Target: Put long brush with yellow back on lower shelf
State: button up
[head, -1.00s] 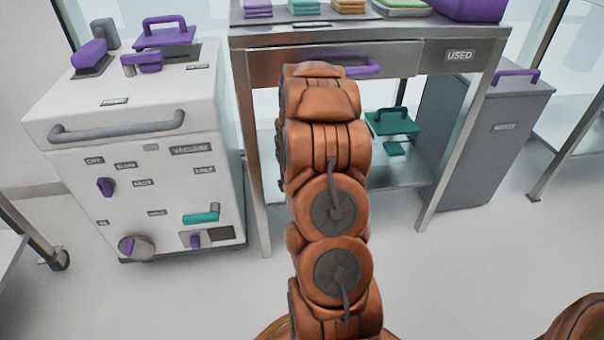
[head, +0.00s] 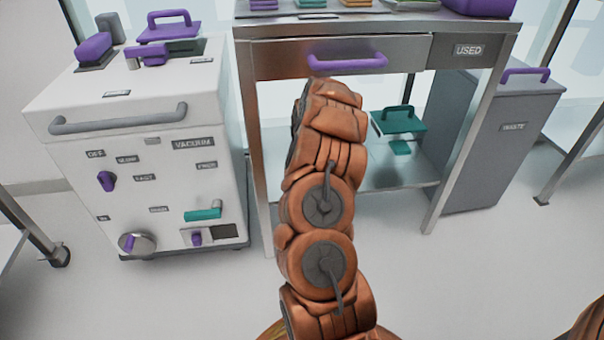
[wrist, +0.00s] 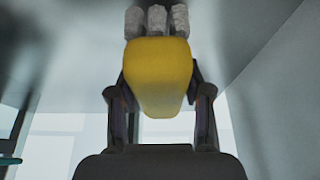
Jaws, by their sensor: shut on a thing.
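The brush with the yellow back (wrist: 158,75) fills the middle of the wrist view, with several grey bristle tufts (wrist: 156,20) at its top end. My gripper (wrist: 160,105) is shut on it, one finger on each side. In the head view my orange arm hides the gripper and the brush. The lower shelf (head: 400,176) shows under the steel table, behind and to the right of my arm. A teal lidded piece with a handle (head: 398,121) is seen above that shelf's right part.
The steel table has a drawer with a purple handle (head: 347,62) above the shelf. A white vacuum machine (head: 140,150) stands left, and a grey waste bin (head: 505,130) stands right. Table legs (head: 462,150) flank the shelf opening. The floor in front is clear.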

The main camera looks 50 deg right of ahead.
notch_tip(320, 180, down, 4)
jog(key=shift+r+b, duration=0.15)
jog(key=shift+b, duration=0.85)
jog(key=shift+r, duration=0.1)
jog(key=o, duration=1.2)
jog(key=p+v, duration=0.3)
jog(key=v, duration=0.4)
jog(key=shift+s+a+r, duration=0.1)
jog(key=shift+r, duration=0.15)
